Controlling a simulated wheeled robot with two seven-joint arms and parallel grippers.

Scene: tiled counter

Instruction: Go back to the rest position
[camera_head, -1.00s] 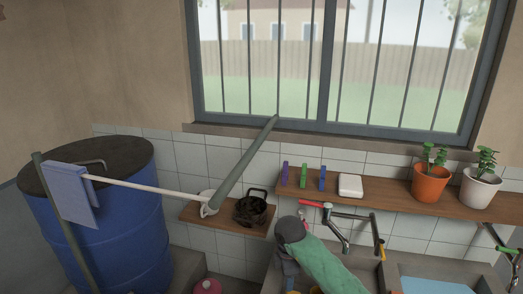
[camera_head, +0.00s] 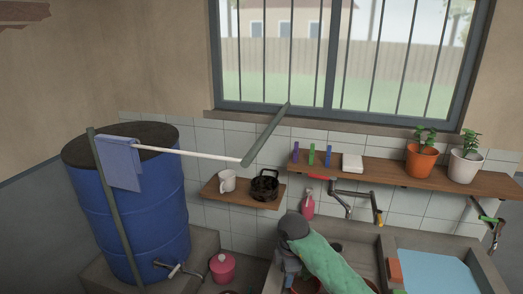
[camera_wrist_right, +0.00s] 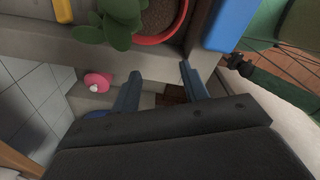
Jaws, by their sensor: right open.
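My right arm, in a green sleeve, reaches in from the bottom of the head view. Its dark grey wrist is bent, and my right gripper (camera_head: 284,272) points down beside the sink, partly hidden by the arm. In the right wrist view the two blue-grey fingers of this gripper (camera_wrist_right: 160,80) stand apart with nothing held between them. My left gripper is in neither view.
A blue barrel (camera_head: 145,215) stands at left, with a rod and cloth (camera_head: 119,164). A pink pot (camera_head: 222,267) is near the tap. A small shelf (camera_head: 232,197) holds a mug and black pot. The sink's edge (camera_head: 382,262) is right of my arm.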

